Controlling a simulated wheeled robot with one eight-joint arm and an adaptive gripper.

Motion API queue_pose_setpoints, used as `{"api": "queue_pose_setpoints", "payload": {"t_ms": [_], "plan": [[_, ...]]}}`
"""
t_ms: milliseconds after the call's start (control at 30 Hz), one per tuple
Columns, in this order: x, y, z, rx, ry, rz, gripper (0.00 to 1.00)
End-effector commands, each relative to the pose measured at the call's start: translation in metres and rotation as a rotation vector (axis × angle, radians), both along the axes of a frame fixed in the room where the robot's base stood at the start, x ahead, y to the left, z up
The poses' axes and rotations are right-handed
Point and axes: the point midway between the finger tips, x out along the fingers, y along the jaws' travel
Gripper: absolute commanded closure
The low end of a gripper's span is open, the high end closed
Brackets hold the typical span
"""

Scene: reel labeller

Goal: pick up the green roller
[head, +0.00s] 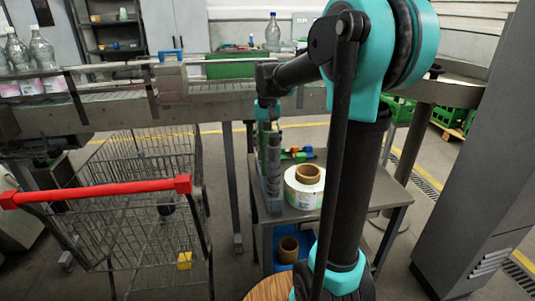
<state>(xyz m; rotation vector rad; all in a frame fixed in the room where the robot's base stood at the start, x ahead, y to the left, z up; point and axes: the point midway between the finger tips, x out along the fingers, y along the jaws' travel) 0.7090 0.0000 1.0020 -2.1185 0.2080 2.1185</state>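A small cart table (340,193) stands right of centre in the head view. At its back lies a small cluster of coloured pieces, with a green piece (300,155) that may be the green roller; it is too small to be sure. Blue, red and yellow bits are close beside it. My gripper (268,143) hangs from my forearm at the left side of this table, left of the green piece and apart from it in the picture. It is dark against a grey upright part, so its fingers cannot be made out.
A white label reel (304,190) with a brown core sits on the table, partly behind my arm. Another brown core (288,249) is on the blue lower level. A wire trolley with a red handle (95,191) stands left. A conveyor (110,106) with bottles runs behind.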

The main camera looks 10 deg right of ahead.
Motion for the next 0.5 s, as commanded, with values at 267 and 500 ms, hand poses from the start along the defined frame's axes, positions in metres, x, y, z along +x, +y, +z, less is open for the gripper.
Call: {"api": "queue_pose_setpoints", "payload": {"t_ms": [267, 500], "plan": [[0.0000, 0.0000, 0.0002, 0.000, 0.000, 0.000, 0.87], [-0.0001, 0.0000, 0.0004, 0.000, 0.000, 0.000, 1.00]]}}
